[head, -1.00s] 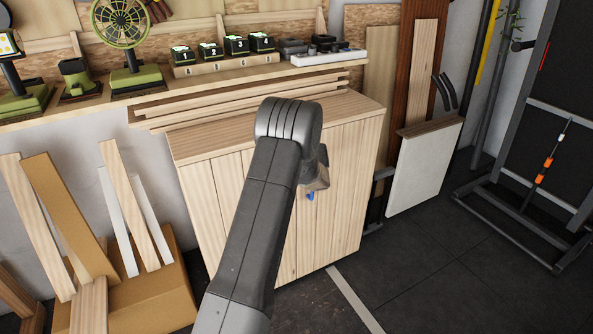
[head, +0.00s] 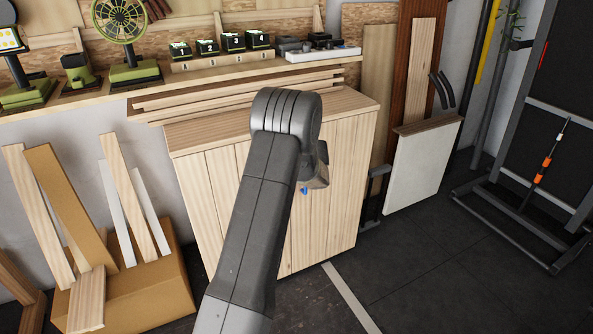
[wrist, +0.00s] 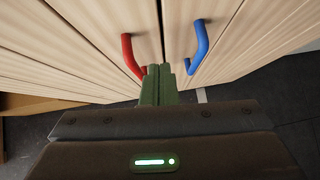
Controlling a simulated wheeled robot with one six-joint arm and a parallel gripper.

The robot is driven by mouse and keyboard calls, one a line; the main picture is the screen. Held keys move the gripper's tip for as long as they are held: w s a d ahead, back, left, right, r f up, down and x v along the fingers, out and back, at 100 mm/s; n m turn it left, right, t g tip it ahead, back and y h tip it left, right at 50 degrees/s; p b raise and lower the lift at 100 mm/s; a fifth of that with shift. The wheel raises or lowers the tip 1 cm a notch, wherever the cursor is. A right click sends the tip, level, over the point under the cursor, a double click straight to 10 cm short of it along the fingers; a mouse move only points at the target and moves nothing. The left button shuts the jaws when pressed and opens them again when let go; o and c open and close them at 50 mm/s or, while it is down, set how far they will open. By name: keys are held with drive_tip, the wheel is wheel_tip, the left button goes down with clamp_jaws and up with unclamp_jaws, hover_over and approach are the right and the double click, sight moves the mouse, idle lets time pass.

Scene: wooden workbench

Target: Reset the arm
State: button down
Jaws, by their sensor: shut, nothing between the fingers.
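My gripper (wrist: 158,84) shows in the wrist view with its two green fingers together and nothing between them. The fingertips lie in the picture between a red handle (wrist: 131,56) on the left and a blue handle (wrist: 199,46) on the right, on the doors of a wooden cabinet (wrist: 85,38). I cannot tell whether they touch a handle. In the head view my arm (head: 262,190) reaches in front of the cabinet (head: 340,190). It hides the gripper fingers and the red handle. A bit of the blue handle (head: 304,191) shows beside the arm.
A shelf (head: 220,76) above the cabinet holds numbered battery boxes (head: 233,42) and a green fan (head: 122,25). A cardboard box with wood boards (head: 150,280) stands at left. A white-faced panel (head: 422,165) leans at right. Dark floor (head: 420,260) at right is open.

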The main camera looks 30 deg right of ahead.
drive_tip(key=d+v, duration=0.1)
drive_tip(key=v, duration=0.6)
drive_tip(key=shift+s+a+r+p, duration=0.2)
drive_tip(key=shift+s+a+p, duration=0.1)
drive_tip(key=shift+s+a, duration=0.1)
